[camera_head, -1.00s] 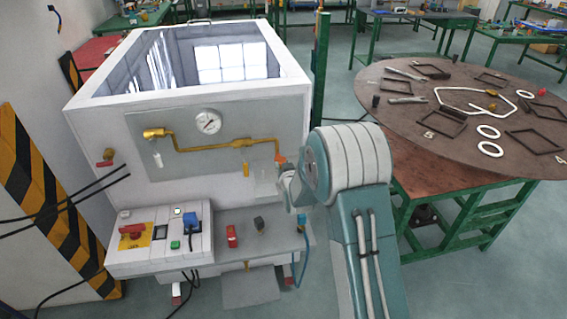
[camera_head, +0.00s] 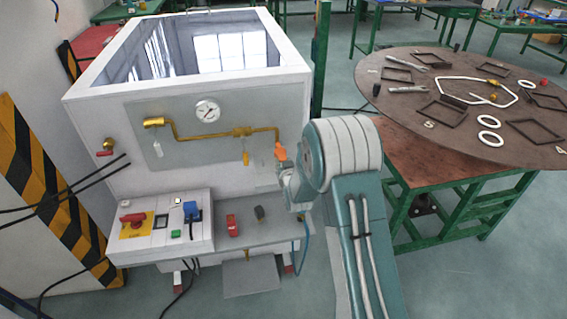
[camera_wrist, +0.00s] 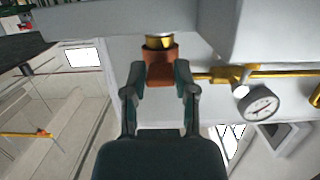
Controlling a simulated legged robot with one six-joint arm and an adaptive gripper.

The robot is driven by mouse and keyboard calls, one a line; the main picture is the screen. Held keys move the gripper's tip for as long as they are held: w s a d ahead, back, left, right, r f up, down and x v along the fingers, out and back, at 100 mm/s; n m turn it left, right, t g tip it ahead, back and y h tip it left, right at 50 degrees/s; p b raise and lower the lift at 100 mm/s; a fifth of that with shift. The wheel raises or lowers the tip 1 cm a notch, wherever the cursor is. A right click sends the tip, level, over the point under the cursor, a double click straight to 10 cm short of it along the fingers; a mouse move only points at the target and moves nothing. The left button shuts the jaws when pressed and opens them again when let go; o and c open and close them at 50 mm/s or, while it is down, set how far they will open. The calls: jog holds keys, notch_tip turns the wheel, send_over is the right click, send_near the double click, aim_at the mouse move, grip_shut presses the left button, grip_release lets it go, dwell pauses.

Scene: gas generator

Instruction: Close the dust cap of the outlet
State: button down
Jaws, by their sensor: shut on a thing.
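The brass outlet pipe (camera_head: 205,136) runs across the front panel of the white machine and bends down at its right end. An orange dust cap (camera_head: 281,151) sits at that end. In the wrist view the orange cap (camera_wrist: 162,68) is between my gripper's fingers, with a brass collar (camera_wrist: 159,42) touching or very close to it. My gripper (camera_wrist: 163,75) is shut on the cap from both sides. In the head view my gripper (camera_head: 285,172) is just below the cap, partly hidden by my arm. Whether the cap is fully seated cannot be told.
A pressure gauge (camera_head: 207,111) is above the pipe. A control box (camera_head: 160,228) with a red switch stands at lower left, beside a shelf (camera_head: 235,248). A round table (camera_head: 400,115) with loose parts stands right. Hazard-striped board (camera_head: 40,190) is at left.

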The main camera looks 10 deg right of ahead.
jog(key=shift+s+f, duration=0.25)
jog(key=shift+f, duration=0.25)
jog(key=shift+c, duration=2.3)
grip_release()
jog(key=shift+o, duration=0.3)
jog(key=shift+w+a+r, duration=0.1)
jog(key=shift+w+r, duration=0.05)
jog(key=shift+w, duration=0.05)
jog(key=shift+r, duration=0.1)
jog(key=v, duration=1.2)
